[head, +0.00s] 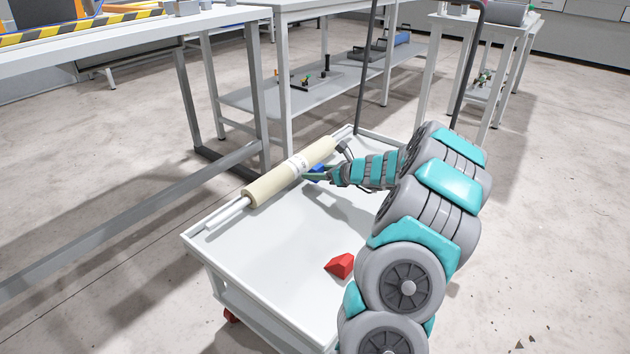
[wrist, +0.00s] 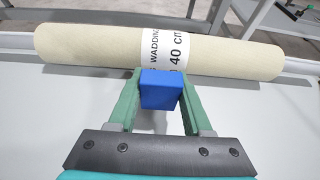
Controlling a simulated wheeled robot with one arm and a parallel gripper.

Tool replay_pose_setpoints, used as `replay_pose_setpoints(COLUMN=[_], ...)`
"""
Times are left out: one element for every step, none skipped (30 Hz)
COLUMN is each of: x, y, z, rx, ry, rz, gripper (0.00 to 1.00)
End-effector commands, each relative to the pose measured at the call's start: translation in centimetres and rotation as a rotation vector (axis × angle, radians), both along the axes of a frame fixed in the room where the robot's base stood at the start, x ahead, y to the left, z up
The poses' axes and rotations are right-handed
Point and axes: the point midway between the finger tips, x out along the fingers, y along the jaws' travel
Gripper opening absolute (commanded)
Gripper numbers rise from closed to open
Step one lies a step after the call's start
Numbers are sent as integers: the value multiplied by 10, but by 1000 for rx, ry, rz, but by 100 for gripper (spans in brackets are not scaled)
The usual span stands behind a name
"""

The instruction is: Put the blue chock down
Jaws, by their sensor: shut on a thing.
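The blue chock (wrist: 160,90) is between the two green fingers of my gripper (wrist: 158,92) in the wrist view, and the gripper is shut on it. In the head view the blue chock (head: 317,172) shows only in part, close beside the cream wadding roll (head: 270,184). My gripper (head: 318,174) is over the white cart top (head: 265,255), on the near side of the roll. I cannot tell whether the chock touches the cart top or the roll. In the wrist view the roll (wrist: 90,48) lies just beyond the chock, with its printed label (wrist: 165,50) behind it.
A red chock (head: 340,265) lies on the cart top nearer to me. The cart has a low raised rim and an upright dark handle post (head: 366,70) at its far end. A grey workbench (head: 120,42) stands to the left. The near left of the cart top is clear.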

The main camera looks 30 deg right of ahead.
Motion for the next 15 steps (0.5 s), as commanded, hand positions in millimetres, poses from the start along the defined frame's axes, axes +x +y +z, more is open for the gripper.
replay_pose_setpoints(x=[2,3,5,6,8,7,7,7,7,7,7,7,7,7,7], y=[-1,-1,-2,-3,-4,-4,-4,-3,-4,-3,-4,-4,-4,-4,-4], z=[0,0,0,0,0,-7,-11,-16,-22,-27,-31,-34,-35,-36,-35], rx=[-1,0,0,0,0,1,1,2,3,2,3,2,2,1,1], ry=[0,-1,-1,-1,-2,-2,-2,-1,-1,-1,-1,-1,-1,-3,-3], rz=[0,1,1,1,3,2,2,1,1,1,1,1,1,1,0], gripper=[0,0,0,0,0,0,0,0,0,0,0,0,0,0,0])
